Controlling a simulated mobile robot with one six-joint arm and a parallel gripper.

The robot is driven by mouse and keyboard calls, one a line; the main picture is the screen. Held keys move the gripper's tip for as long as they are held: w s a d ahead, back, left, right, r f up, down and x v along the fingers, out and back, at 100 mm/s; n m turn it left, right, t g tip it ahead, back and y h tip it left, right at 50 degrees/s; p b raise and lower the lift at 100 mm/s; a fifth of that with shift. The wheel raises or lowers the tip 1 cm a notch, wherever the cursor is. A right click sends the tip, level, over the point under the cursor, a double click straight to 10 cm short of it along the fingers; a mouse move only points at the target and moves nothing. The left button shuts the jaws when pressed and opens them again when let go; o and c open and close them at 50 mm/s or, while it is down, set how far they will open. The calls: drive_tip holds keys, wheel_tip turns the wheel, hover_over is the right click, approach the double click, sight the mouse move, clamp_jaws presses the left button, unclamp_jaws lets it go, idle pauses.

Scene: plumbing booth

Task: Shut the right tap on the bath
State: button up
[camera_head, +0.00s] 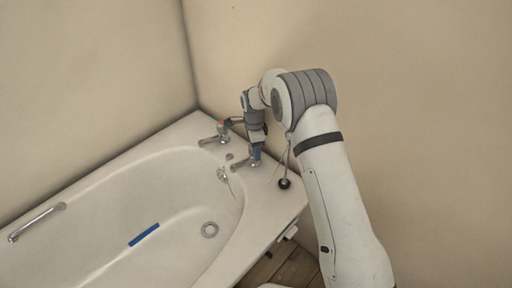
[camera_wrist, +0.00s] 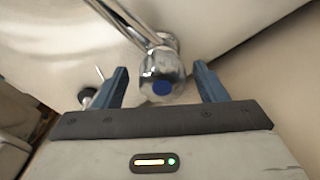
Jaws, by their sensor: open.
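The right tap (camera_head: 246,163) is a chrome tap at the end of the white bath (camera_head: 187,135), partly hidden by my gripper in the head view. In the wrist view the tap's round chrome handle (camera_wrist: 161,77) has a blue centre, and its spout runs up to the left. My gripper (camera_wrist: 160,82) is open, with one blue finger on each side of the handle. A gap shows between each finger and the handle. The left tap (camera_head: 216,134) has a red mark and stands farther back on the same rim.
A black round plug (camera_head: 284,183) lies on the bath rim to the right of the right tap. A blue strip (camera_head: 144,235) lies in the tub, and a grab handle (camera_head: 37,222) is on the left rim. Beige walls (camera_head: 400,80) stand close behind the taps.

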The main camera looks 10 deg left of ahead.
wheel_tip(320, 180, up, 8)
drive_tip(key=shift+f+p, duration=0.1)
drive_tip(key=shift+p, duration=0.25)
drive_tip(key=shift+f, duration=0.1)
idle(0.3)
